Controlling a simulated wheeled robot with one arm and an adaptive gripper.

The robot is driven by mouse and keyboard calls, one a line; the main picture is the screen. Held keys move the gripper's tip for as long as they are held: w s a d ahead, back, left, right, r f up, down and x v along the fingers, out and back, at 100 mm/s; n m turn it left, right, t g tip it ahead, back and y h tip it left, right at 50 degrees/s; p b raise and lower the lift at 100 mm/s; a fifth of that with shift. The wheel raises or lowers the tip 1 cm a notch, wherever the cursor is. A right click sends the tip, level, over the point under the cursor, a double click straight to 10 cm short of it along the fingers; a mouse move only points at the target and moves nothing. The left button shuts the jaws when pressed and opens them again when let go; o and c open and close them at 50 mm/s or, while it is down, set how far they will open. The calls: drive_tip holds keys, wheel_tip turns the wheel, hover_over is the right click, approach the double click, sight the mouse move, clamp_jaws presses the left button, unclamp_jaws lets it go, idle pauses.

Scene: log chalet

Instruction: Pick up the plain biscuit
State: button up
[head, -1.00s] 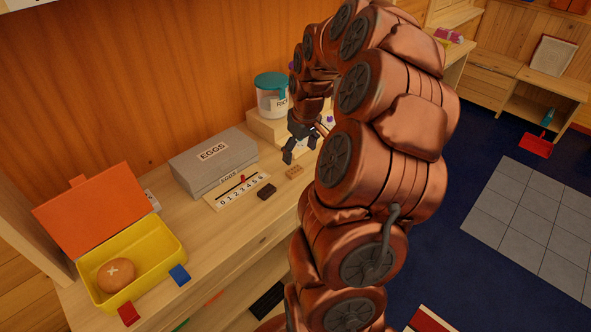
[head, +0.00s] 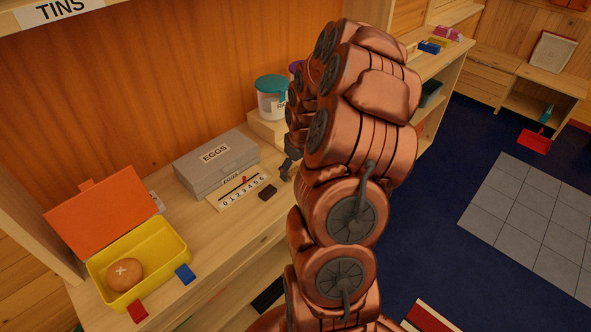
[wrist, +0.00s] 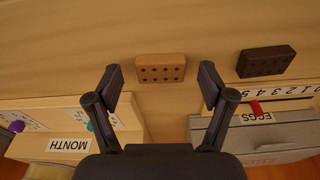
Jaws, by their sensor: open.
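The plain biscuit (wrist: 161,68) is a light brown rectangle with rows of dark holes. It lies flat on the wooden shelf top. In the wrist view it sits between the tips of my gripper (wrist: 160,82), with a gap on each side. The fingers are open and hold nothing. In the head view my arm hides the biscuit, and only part of my gripper (head: 287,170) shows beside the arm. A dark brown biscuit (wrist: 265,61) lies to the right in the wrist view, and it also shows in the head view (head: 268,193).
A grey egg box (head: 217,165) and a number strip (head: 240,192) lie beside the dark biscuit. A yellow lunchbox (head: 165,258) with a round bun (head: 124,274) stands at the left. A teal-lidded jar (head: 272,100) stands on a raised step behind.

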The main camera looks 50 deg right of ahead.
sight(294, 170)
drive_tip(key=c, duration=0.8)
drive_tip(key=shift+c, duration=0.2)
drive_tip(key=shift+r, duration=0.15)
drive_tip(key=shift+w+r+b, duration=0.1)
drive_tip(key=shift+r+b, duration=1.1)
drive_tip(key=shift+r, duration=0.3)
drive_tip(key=s+a+b, duration=0.1)
drive_tip(key=s+a, duration=0.1)
drive_tip(key=a, duration=0.1)
drive_tip(key=s+a+r+b, duration=0.1)
drive_tip(key=s+a+b, duration=0.1)
drive_tip(key=s+a, duration=0.1)
drive_tip(key=s+a+b, duration=0.1)
drive_tip(key=s+a, duration=0.1)
drive_tip(key=a, duration=0.3)
drive_tip(key=shift+s+a+r+b, duration=0.15)
drive_tip(key=shift+s+a+b, duration=0.05)
drive_tip(key=shift+s+b, duration=0.2)
drive_tip(key=shift+s+a+r, duration=0.15)
drive_tip(key=shift+s+a, duration=0.1)
drive_tip(key=shift+a, duration=0.2)
drive_tip(key=shift+s+a+r, duration=0.15)
drive_tip(key=shift+s+a, duration=0.05)
drive_tip(key=shift+a, duration=0.2)
